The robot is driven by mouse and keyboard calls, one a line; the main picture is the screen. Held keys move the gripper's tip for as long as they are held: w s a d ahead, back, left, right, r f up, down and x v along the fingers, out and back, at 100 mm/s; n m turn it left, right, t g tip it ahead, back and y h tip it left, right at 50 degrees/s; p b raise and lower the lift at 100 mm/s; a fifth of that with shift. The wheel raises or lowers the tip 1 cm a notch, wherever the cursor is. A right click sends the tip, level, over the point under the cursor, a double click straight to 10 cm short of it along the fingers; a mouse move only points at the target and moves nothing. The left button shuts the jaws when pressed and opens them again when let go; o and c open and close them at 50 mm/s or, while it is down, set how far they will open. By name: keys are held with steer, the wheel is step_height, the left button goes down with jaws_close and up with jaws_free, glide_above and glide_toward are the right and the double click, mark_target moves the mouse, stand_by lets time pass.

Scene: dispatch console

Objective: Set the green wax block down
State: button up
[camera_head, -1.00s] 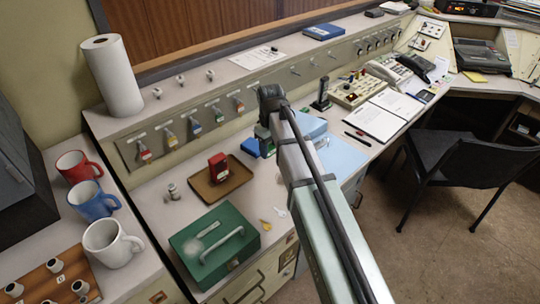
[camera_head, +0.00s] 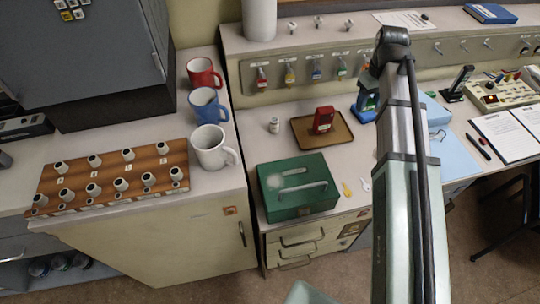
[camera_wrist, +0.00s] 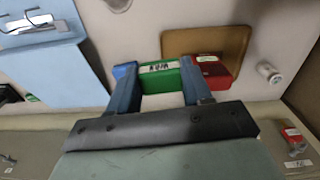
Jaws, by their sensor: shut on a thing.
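The green wax block (camera_wrist: 160,77) shows in the wrist view with a white label on top, upside down there. My gripper (camera_wrist: 158,70) is shut on it, one finger on each side. A blue block (camera_wrist: 122,71) lies just left of the fingers, and a red block (camera_wrist: 214,73) on a brown tray (camera_wrist: 232,39) just right. In the head view the red block (camera_head: 323,119) stands on the tray (camera_head: 303,126); the blue block (camera_head: 364,113) is right of it. My arm hides most of the gripper there. I cannot tell whether the green block touches the desk.
A green cash box (camera_head: 277,202) stands in front of the tray. A light blue folder (camera_head: 452,152) lies to the right. Mugs, including a white one (camera_head: 209,150), stand on the left cabinet.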

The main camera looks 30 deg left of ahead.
steer(key=s+a+n, duration=0.2)
steer(key=s+a, duration=0.8)
steer(key=a, duration=0.2)
steer(key=n, duration=0.2)
glide_above(271, 157)
step_height(271, 157, down, 4)
steer(key=r, duration=0.1)
steer(key=shift+f, duration=6.05)
steer(key=shift+f, duration=0.1)
steer(key=o, duration=1)
steer(key=shift+o, duration=0.2)
step_height(271, 157, up, 12)
